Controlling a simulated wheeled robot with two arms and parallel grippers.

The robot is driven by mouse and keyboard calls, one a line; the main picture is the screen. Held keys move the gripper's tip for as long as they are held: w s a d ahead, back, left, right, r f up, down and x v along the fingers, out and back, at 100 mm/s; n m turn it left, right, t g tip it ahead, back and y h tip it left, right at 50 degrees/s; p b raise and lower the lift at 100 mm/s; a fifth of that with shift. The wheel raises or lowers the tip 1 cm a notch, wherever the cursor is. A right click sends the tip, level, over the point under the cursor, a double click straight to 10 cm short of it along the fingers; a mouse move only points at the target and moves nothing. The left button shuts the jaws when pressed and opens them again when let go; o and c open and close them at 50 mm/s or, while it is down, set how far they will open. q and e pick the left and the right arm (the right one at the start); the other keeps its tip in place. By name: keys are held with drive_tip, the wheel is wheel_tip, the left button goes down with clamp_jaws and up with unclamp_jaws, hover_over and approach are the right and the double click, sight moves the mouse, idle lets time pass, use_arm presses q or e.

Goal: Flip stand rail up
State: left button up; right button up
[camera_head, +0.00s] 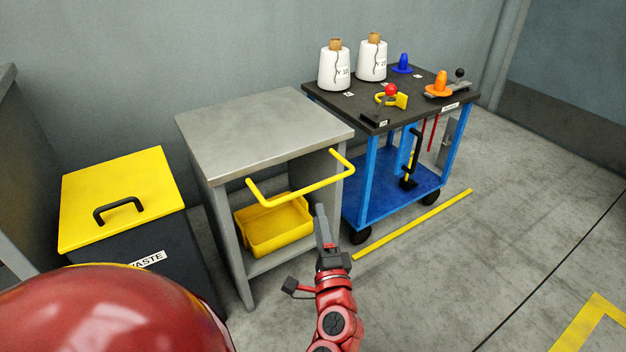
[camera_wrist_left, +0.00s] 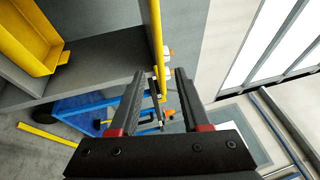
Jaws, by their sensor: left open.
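The yellow rail (camera_head: 308,189) is a U-shaped bar on the front of the grey metal stand (camera_head: 262,131). It juts out forward, below the level of the stand's top. My left gripper (camera_head: 320,212) is open and empty, just below and in front of the rail in the head view. In the left wrist view, the rail (camera_wrist_left: 157,45) shows between the open fingers of my left gripper (camera_wrist_left: 159,73). I cannot tell whether the fingers are level with the bar. My right gripper is not in view.
A yellow bin (camera_head: 273,229) sits on the stand's lower shelf. A waste box with a yellow lid (camera_head: 120,200) stands at the left. A blue cart (camera_head: 390,205) with white bobbins (camera_head: 335,69) stands at the right. The floor in front is clear.

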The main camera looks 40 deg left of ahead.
use_arm(q)
drive_tip(key=b+x, duration=0.1)
drive_tip(key=x, duration=1.1)
drive_tip(key=shift+w+a+b, duration=0.25)
drive_tip(key=shift+w+b, duration=0.1)
drive_tip(key=shift+b, duration=0.05)
clamp_jaws()
idle(0.7)
